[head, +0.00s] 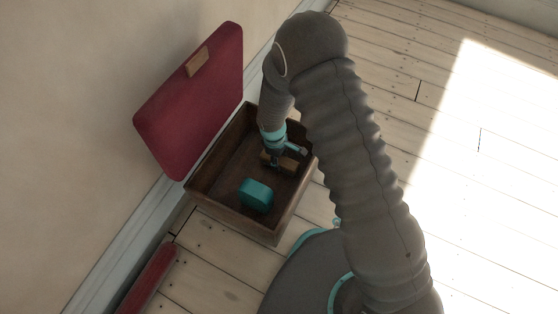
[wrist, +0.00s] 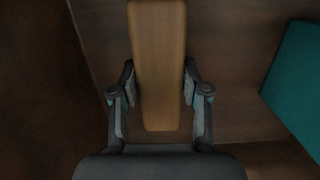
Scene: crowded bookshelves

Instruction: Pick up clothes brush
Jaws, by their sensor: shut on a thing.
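The clothes brush shows as a brown wooden block (wrist: 158,70) in the wrist view, lying lengthwise between the two fingers. My gripper (wrist: 158,100) is shut on it, one finger at each long side. In the head view my gripper (head: 275,161) reaches down into an open dark wooden box (head: 234,224), and the wooden brush (head: 289,164) shows beside the fingers, inside the box. The brush's underside is hidden, and I cannot tell whether it touches the box floor.
A teal block (head: 256,195) lies in the box near the brush; it also shows at the right of the wrist view (wrist: 300,85). The box's red padded lid (head: 195,105) stands open by the wall. Wooden floor (head: 460,210) at the right is clear.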

